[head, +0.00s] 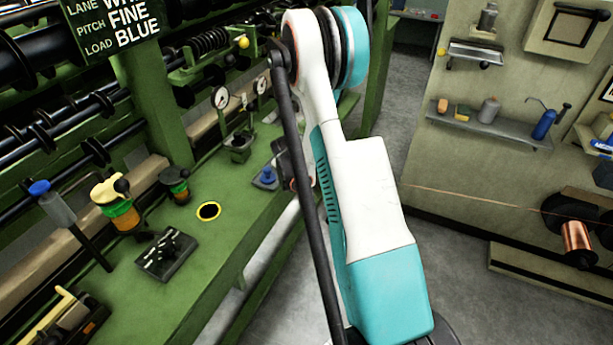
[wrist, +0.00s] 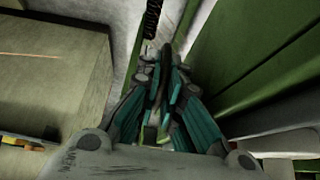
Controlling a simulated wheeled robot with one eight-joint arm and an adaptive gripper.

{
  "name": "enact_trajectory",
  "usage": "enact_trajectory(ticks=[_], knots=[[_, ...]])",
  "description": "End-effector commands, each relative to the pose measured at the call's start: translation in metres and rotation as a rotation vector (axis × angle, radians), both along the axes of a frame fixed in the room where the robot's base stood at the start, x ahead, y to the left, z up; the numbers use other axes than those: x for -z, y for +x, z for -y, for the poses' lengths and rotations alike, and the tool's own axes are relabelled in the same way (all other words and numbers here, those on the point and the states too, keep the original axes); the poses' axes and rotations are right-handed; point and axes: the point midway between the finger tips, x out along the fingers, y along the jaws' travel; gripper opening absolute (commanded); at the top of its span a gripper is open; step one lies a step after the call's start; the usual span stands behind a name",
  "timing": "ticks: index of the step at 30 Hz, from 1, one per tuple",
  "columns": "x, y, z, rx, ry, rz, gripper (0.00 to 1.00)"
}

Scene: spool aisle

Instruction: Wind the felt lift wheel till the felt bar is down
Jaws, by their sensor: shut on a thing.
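My gripper (wrist: 164,80) shows in the wrist view, its teal and grey fingers closed in on a thin, dark curved piece (wrist: 158,97) between them. This looks like part of the rim of the felt lift wheel, but most of it is hidden by the fingers. In the head view my arm hides the gripper and the wheel. I cannot make out the felt bar in either view, so its height cannot be told.
At right are a wall shelf (head: 490,125) and a copper spool (head: 578,243) with a thin wire stretched left. Grey floor lies between.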

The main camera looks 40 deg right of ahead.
Motion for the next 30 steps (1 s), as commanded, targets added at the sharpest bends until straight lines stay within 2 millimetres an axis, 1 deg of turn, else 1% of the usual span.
enact_trajectory(ticks=[13,14,15,25,30], knots=[[0.000,0.000,-0.001,0.000,-0.009,0.004,0.00],[0.000,0.000,-0.001,0.000,-0.009,0.004,0.14],[0.000,0.000,-0.001,0.000,-0.009,0.004,0.15],[0.000,0.000,-0.001,0.000,-0.009,0.004,0.15],[-0.011,-0.002,-0.007,-0.001,-0.009,0.003,0.15]])
